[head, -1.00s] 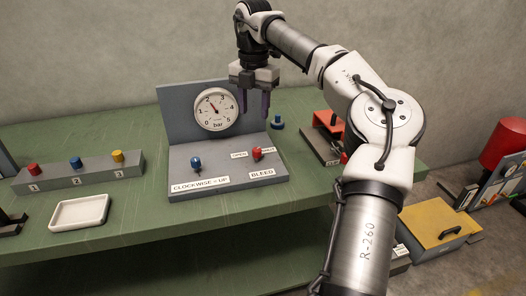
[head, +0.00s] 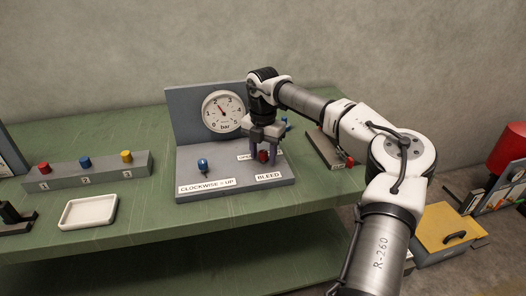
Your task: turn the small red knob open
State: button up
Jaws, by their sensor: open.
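The small red knob (head: 263,156) stands on the grey panel (head: 222,192) behind the "BLEED" label (head: 270,177). An "OPEN" label lies just left of it, partly covered by my gripper. My gripper (head: 264,163) points down at the knob, its two dark fingers open, one to each side of it. I cannot tell whether the fingers touch it. The gauge (head: 222,111) on the upright back plate reads in bar, with its needle pointing up and left.
A blue knob (head: 202,165) stands on the same panel to the left, behind a "CLOCKWISE = UP" label. A block with red, blue and yellow buttons (head: 88,174) and a white tray (head: 88,212) are farther left. The green table (head: 150,226) is bare in front.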

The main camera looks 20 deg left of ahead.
grip_shut()
dwell(0.3)
